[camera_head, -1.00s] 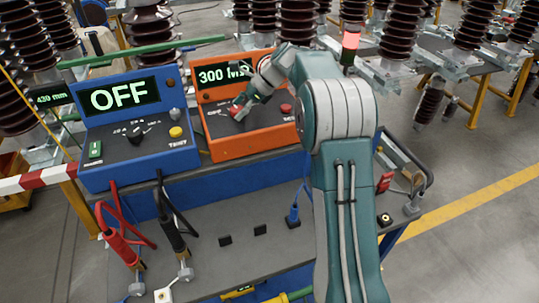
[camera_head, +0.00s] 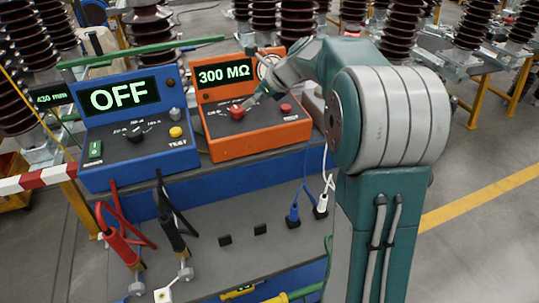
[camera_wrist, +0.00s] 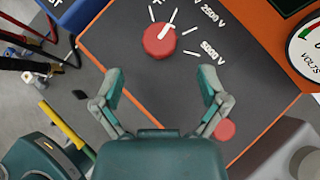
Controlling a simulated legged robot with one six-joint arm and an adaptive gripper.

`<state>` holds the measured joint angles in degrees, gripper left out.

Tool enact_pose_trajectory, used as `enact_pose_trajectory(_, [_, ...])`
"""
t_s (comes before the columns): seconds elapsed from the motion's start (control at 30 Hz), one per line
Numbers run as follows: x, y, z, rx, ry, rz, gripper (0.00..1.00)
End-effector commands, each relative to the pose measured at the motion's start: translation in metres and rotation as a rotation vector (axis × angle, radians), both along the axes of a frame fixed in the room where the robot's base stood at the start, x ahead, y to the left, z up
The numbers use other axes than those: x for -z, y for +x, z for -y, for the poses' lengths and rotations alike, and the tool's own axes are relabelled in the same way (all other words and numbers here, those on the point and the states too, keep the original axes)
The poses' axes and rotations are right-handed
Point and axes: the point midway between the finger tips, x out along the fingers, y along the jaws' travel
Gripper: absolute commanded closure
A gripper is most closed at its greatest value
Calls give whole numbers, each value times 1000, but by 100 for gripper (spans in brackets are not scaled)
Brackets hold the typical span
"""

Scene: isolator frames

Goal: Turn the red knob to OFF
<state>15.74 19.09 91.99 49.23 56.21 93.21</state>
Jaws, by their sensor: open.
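The red knob (camera_head: 236,112) sits on the sloped panel of the orange tester (camera_head: 240,145), whose display (camera_head: 224,75) reads 300 MΩ. In the wrist view the knob (camera_wrist: 158,40) is uncovered. A white pointer line on it runs toward the upper right, among white ticks. The 2500 V and 5000 V labels lie to its right, and part of a label ending in F shows above it at the picture's edge. My gripper (camera_wrist: 161,84) is open and empty, its fingers apart and below the knob in that picture, not touching it. In the head view my gripper shows small, right of the knob.
A red button (camera_head: 285,108) sits right of the knob; it also shows beside my right finger in the wrist view (camera_wrist: 224,130). A blue tester (camera_head: 135,150) showing OFF stands to the left. Cables and plugs lie on the grey bench (camera_head: 215,275) in front.

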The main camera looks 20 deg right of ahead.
Motion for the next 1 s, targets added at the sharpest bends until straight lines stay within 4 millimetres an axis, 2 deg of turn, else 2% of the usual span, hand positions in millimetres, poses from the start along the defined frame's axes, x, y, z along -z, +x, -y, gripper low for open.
enact_pose_trajectory(0.23, [-31,-21,23,1,-2,2,7])
enact_pose_trajectory(0.4, [-37,-48,5,-138,-134,66,7])
enact_pose_trajectory(1.0, [-47,-142,-30,-625,-562,271,7])
